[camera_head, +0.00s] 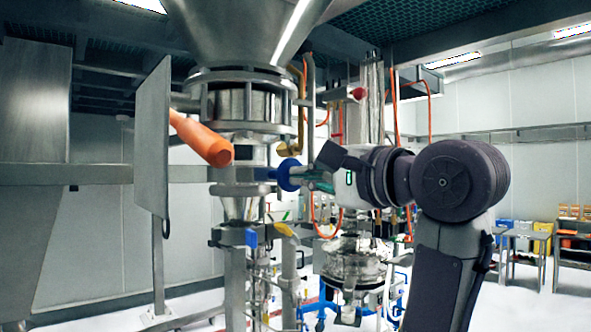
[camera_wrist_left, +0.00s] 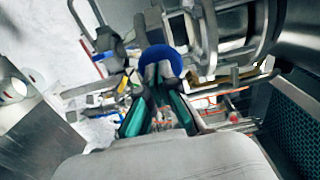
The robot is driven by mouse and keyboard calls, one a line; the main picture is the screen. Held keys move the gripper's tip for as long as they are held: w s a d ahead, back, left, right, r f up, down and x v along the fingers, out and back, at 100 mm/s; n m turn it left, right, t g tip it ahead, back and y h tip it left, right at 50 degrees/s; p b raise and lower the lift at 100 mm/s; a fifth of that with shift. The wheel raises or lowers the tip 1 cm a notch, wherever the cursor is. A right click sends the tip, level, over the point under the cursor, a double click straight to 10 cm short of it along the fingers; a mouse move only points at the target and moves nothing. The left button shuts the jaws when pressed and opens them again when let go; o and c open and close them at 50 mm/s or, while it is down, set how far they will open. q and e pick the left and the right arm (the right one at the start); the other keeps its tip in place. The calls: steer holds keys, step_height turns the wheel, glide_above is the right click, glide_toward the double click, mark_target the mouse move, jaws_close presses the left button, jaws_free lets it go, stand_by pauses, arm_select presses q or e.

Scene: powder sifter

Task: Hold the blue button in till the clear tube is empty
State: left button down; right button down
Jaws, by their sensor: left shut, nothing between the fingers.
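The blue button (camera_head: 286,177) is a round blue knob at the right side of the steel column, below the big hopper. It also shows in the left wrist view (camera_wrist_left: 161,56), straight ahead of the fingers. My left gripper (camera_head: 308,180) is shut and empty. Its fingertips are at the button's face and appear to touch it, and in the left wrist view (camera_wrist_left: 155,76) they overlap its lower part. I cannot tell how far the button is in. I cannot surely make out the clear tube or its contents. My right gripper is not in view.
A steel hopper (camera_head: 245,28) stands over the column. An orange handle (camera_head: 203,139) and an upright steel plate (camera_head: 153,140) are to its left. Orange hoses and a glass vessel (camera_head: 355,262) are behind my arm. Tables with bins are at the far right.

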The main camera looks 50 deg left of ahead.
arm_select(q)
steer(key=shift+w, duration=0.15)
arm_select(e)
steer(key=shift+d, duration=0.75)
